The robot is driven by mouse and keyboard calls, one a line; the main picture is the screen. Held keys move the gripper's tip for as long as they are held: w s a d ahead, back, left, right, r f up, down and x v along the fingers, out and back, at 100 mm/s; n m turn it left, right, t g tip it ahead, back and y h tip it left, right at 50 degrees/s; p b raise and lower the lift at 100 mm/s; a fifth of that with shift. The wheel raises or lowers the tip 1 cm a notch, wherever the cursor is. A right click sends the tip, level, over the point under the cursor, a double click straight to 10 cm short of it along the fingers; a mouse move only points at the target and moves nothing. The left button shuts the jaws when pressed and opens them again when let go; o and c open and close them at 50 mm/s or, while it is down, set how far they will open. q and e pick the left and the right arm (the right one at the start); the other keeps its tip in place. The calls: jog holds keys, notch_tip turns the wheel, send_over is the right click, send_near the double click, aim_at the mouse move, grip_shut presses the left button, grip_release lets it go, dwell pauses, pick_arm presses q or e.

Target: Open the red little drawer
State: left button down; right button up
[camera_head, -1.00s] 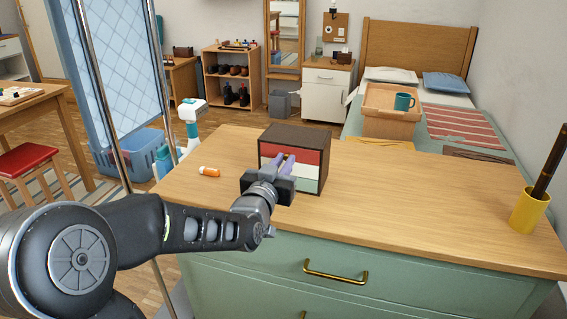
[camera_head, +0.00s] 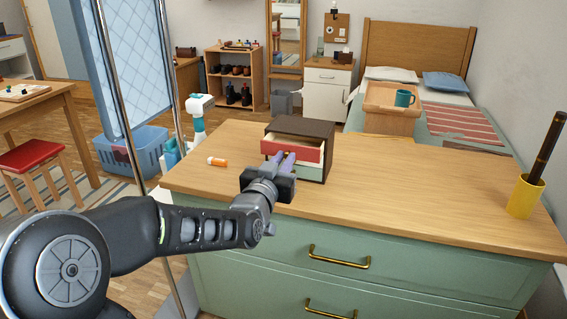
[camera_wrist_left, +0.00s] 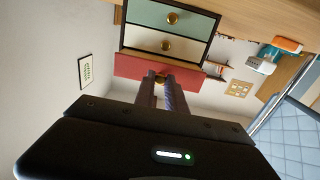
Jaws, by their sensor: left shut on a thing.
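The small dark drawer box (camera_head: 318,128) stands on the wooden top of the green dresser. Its red drawer (camera_head: 292,147) at the top is pulled partly out, and its pale inside shows. My left gripper (camera_head: 286,157) is in front of the box, shut on the red drawer's knob. In the left wrist view the red drawer (camera_wrist_left: 145,67) sticks out past the white drawer (camera_wrist_left: 150,40) and the green drawer (camera_wrist_left: 160,15), which are shut. The knob (camera_wrist_left: 160,77) of the red drawer is between the fingertips (camera_wrist_left: 160,84). My right gripper is not in view.
A yellow cup (camera_head: 526,196) with a dark stick stands at the right end. The top between them is clear.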

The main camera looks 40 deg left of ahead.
pick_arm(q)
jog(key=c, duration=1.4)
grip_release()
jog(key=shift+b+v, duration=0.3)
jog(key=shift+v, duration=3.6)
